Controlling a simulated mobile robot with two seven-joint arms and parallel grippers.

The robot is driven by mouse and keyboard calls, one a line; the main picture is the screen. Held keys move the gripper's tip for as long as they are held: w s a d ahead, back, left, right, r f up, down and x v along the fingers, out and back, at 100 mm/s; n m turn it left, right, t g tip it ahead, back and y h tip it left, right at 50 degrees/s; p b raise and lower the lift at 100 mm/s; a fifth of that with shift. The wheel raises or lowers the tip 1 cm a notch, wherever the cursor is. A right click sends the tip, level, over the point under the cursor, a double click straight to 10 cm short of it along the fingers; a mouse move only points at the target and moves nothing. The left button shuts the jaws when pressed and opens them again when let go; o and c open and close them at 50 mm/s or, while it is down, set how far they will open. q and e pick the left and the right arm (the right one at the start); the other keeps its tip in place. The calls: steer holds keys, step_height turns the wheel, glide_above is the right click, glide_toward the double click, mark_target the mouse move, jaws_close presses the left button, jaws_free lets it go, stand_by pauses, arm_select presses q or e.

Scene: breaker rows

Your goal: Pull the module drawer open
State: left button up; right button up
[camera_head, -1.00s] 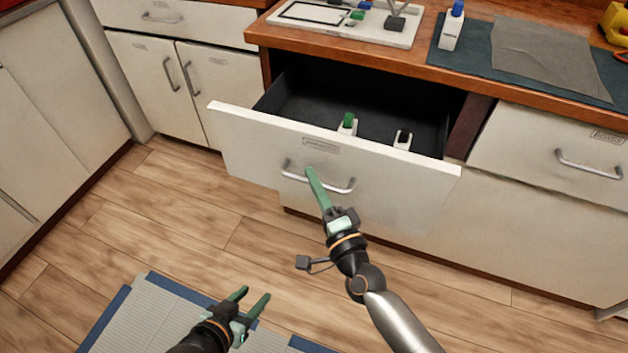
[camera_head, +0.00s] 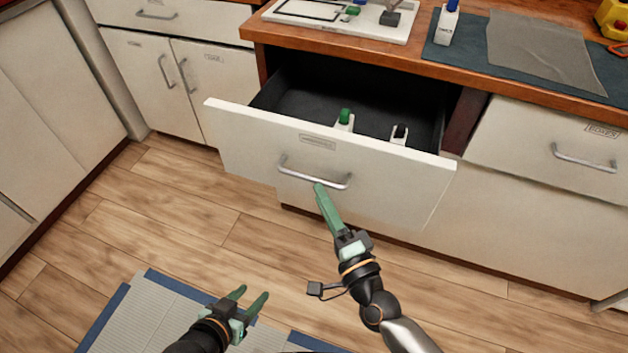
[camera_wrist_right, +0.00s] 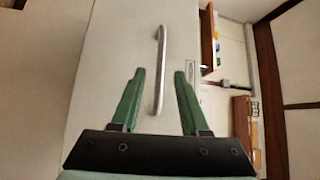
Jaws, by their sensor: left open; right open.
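The white module drawer (camera_head: 237,149) stands pulled out from the counter, its dark inside in view. Inside are a white module with a green top (camera_head: 344,121) and a white module with a dark top (camera_head: 399,134). The drawer's metal bar handle (camera_head: 314,176) also shows in the right wrist view (camera_wrist_right: 159,75). My right gripper (camera_head: 319,187) is just below the handle in the head view, open and empty. In the right wrist view its fingers (camera_wrist_right: 158,72) point toward the drawer front, on either side of the handle's line. My left gripper (camera_head: 254,292) is open and empty, low over the floor mat.
The wooden counter (camera_head: 345,52) above carries a white board (camera_head: 340,22), a dark mat (camera_head: 470,50) with a blue-topped white module (camera_head: 447,22), and a yellow object (camera_head: 612,18). A closed drawer (camera_head: 545,150) is at right.

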steer(key=r+v, duration=0.1)
steer(key=v, duration=0.5)
steer(key=shift+s+d+f, duration=0.2)
steer(key=shift+s+f, duration=0.2)
steer(key=shift+f, duration=0.1)
